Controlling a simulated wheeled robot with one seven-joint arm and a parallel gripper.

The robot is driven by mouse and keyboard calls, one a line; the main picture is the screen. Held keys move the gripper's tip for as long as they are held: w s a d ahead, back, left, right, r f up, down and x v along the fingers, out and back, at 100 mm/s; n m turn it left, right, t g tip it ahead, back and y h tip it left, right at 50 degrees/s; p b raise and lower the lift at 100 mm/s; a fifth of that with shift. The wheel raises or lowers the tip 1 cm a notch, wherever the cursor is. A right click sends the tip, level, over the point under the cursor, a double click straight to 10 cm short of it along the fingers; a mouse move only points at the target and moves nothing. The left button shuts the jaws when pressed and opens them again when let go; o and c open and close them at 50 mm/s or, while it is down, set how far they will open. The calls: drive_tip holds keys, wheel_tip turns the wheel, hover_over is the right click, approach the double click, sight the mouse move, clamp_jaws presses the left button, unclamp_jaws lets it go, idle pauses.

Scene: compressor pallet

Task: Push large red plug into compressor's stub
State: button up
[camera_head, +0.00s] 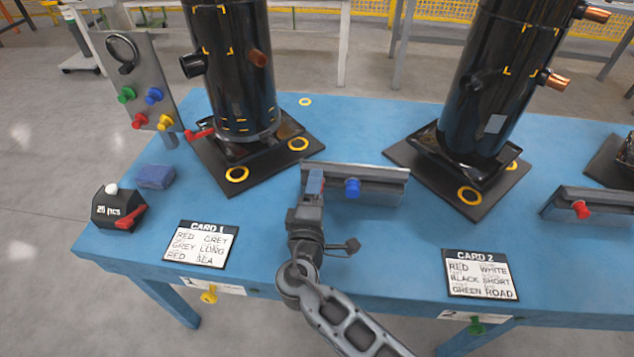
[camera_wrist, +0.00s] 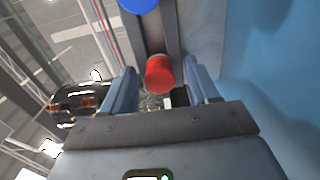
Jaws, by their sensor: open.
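In the wrist view a red plug (camera_wrist: 160,73) sits between the two fingers of my open gripper (camera_wrist: 160,67), with a gap visible on each side. In the head view my gripper (camera_head: 315,183) is at the left end of a grey rack (camera_head: 385,173) and hides that red plug.
A blue plug (camera_head: 352,188) is on the same rack. Another rack at right holds a red plug (camera_head: 581,209). A panel (camera_head: 140,85) with coloured plugs, a black box (camera_head: 118,208), a blue block (camera_head: 155,177) and two cards are on the blue table (camera_head: 375,275).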

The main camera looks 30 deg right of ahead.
idle(0.7)
clamp_jaws()
idle(0.4)
drive_tip(key=shift+a, duration=0.1)
drive_tip(key=shift+v, duration=2.9)
